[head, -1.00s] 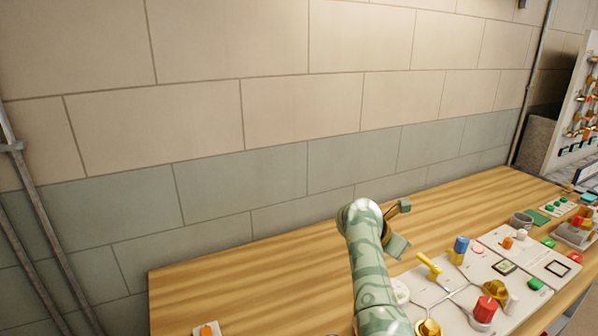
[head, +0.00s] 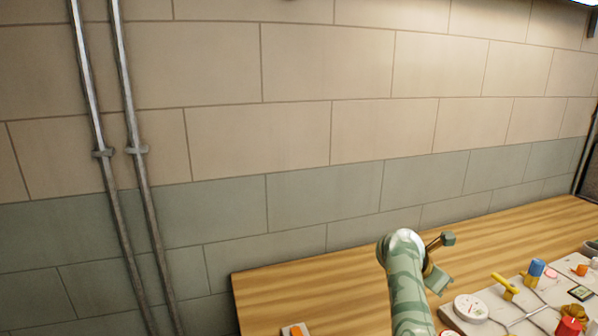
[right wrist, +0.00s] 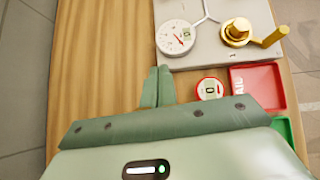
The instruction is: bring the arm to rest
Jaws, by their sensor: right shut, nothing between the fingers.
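My right gripper (right wrist: 158,86) shows in the right wrist view with its two fingers side by side and together, nothing between them. It hangs over the wooden bench (right wrist: 100,70), below and left of a round white gauge (right wrist: 174,37), apart from it. In the head view my green patterned right arm rises from the bottom edge, and its hand end (head: 438,272) is over the bench (head: 330,290), left of the panel; its fingertips are not clear there. My left gripper is not in view.
A light panel (head: 530,296) at the lower right carries the gauge (head: 471,307), a yellow lever (head: 505,284), a blue knob (head: 536,270) and a red knob (head: 570,326). The back bench is clear.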

